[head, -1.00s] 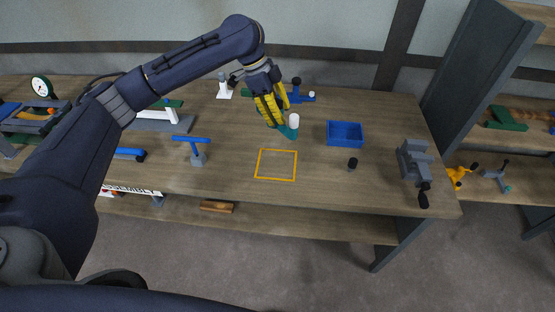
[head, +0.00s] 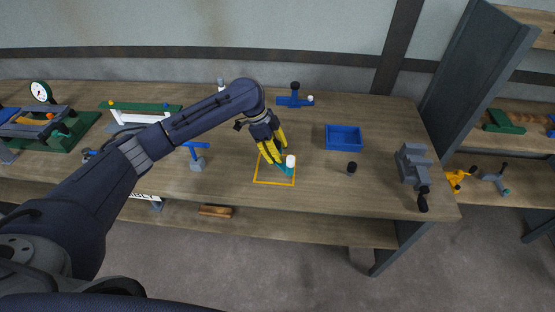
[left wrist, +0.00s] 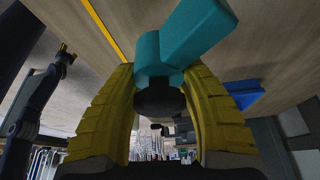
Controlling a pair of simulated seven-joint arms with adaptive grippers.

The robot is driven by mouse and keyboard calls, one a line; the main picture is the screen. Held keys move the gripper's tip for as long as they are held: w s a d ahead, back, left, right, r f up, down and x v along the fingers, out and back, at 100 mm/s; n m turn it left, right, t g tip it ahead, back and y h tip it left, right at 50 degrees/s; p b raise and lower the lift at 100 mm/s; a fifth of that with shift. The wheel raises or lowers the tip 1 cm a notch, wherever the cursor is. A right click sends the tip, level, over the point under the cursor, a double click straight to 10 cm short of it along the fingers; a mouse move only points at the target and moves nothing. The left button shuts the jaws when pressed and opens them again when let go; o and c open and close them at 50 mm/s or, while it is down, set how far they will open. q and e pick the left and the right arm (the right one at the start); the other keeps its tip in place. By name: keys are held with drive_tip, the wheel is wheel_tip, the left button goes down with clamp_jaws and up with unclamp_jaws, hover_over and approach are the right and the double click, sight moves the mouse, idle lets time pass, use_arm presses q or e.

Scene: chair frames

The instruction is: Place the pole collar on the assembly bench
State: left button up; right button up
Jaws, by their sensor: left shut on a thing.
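The pole collar, a teal piece (head: 284,170) with a white cylinder (head: 291,161) on it, is between the yellow fingers of my left gripper (head: 277,158). My left gripper is shut on it. In the left wrist view the teal collar (left wrist: 198,38) sticks out between the two fingers, with a dark round end facing the camera. The collar appears over the right part of a yellow square outline (head: 272,184) on the assembly bench (head: 330,195). I cannot tell whether it touches the bench. What looks like my right gripper (left wrist: 66,52) is small at the left wrist view's left edge; its jaw state is unclear.
A blue bin (head: 344,138) and a black knob (head: 351,167) stand right of the square. A grey vise (head: 412,167) is at the bench's right end. A blue T-shaped tool (head: 196,157) stands left, and a blue fixture (head: 294,98) behind. Bench in front is clear.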

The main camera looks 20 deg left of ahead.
use_arm(q)
drive_tip(key=shift+f, duration=1.95)
drive_tip(key=shift+f, duration=0.15)
drive_tip(key=o, duration=1.3)
drive_tip(key=v, duration=1.2)
